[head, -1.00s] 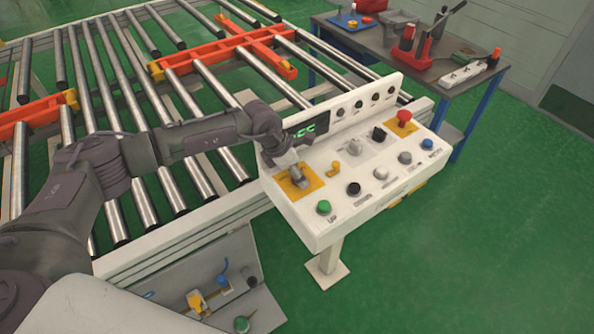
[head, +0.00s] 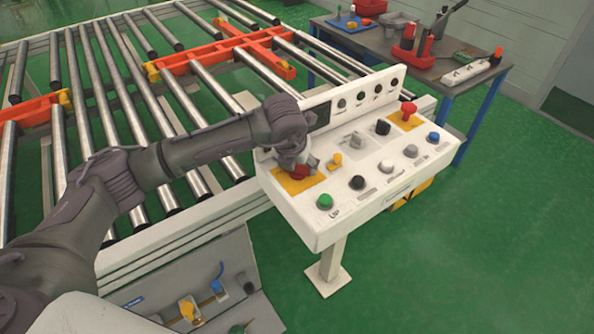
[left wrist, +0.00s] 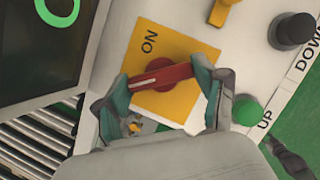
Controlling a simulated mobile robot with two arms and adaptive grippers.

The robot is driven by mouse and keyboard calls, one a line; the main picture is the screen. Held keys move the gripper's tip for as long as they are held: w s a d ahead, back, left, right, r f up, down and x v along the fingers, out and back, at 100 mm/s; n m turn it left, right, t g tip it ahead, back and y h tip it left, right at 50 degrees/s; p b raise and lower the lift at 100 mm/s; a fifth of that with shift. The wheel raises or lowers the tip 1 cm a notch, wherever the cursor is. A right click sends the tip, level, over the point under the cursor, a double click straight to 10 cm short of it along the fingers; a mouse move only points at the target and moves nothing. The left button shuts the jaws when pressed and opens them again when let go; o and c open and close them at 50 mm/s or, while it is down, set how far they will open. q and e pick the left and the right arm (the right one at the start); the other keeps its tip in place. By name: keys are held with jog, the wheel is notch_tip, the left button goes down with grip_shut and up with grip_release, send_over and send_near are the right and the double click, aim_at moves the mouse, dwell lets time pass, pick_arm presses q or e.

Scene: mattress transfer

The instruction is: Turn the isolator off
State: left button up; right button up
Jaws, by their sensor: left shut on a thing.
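The isolator is a red rotary handle (left wrist: 160,77) on a yellow plate (left wrist: 150,45) marked ON, at the left end of the white control console (head: 313,226). In the head view the red handle (head: 299,172) shows just below my left wrist. My left gripper (head: 303,169) is over the plate. In the left wrist view, its two fingers are closed on the ends of the red handle, which lies roughly across the picture, slightly tilted. My right gripper is not in view.
Close by are a yellow knob (head: 335,161), a green UP button (head: 324,201) and a black button (head: 357,183). A red mushroom button (head: 408,109) is at the far right. A roller conveyor (head: 110,90) lies behind; a tool table (head: 450,68) stands at the back right.

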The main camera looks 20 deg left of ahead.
pick_arm(q)
jog(key=shift+n+y+b, duration=0.3)
jog(key=shift+n+b, duration=0.25)
jog(key=shift+n, duration=0.15)
jog(key=shift+r, duration=0.1)
jog(key=o, duration=1.1)
jog(key=shift+o, duration=0.2)
jog(key=v, duration=1.2)
jog(key=shift+w, duration=0.1)
